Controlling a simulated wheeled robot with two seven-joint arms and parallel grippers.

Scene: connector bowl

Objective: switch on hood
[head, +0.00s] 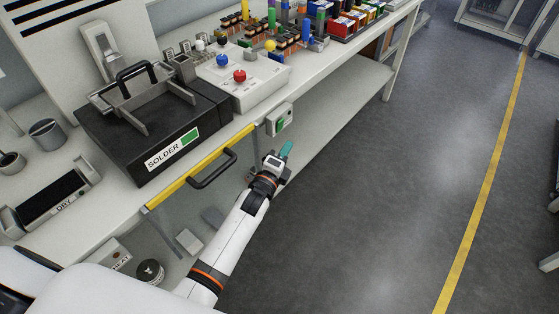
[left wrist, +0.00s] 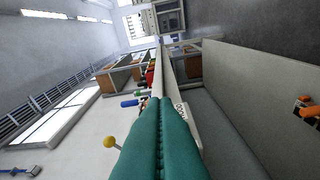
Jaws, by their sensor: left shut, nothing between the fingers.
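A small grey switch box (head: 279,120) with a green face is mounted on the bench's front edge, right of the yellow bar. My left gripper (head: 287,149) has teal fingers, shut with nothing between them. In the head view the fingertips are just below and slightly right of the switch box, with a gap in the picture. In the left wrist view the shut teal fingers (left wrist: 161,103) point along the bench edge. A pale box (left wrist: 187,122) is partly hidden behind them. I cannot tell whether the fingers touch it. No part is clearly marked as a hood. My right gripper is not seen.
A yellow bar (head: 160,196) with a black handle runs along the bench front. A black SOLDER box (head: 150,125) and a control box (head: 255,93) with blue and red knobs stand on top. Coloured parts crowd the back. Open floor (head: 370,180) lies to the right.

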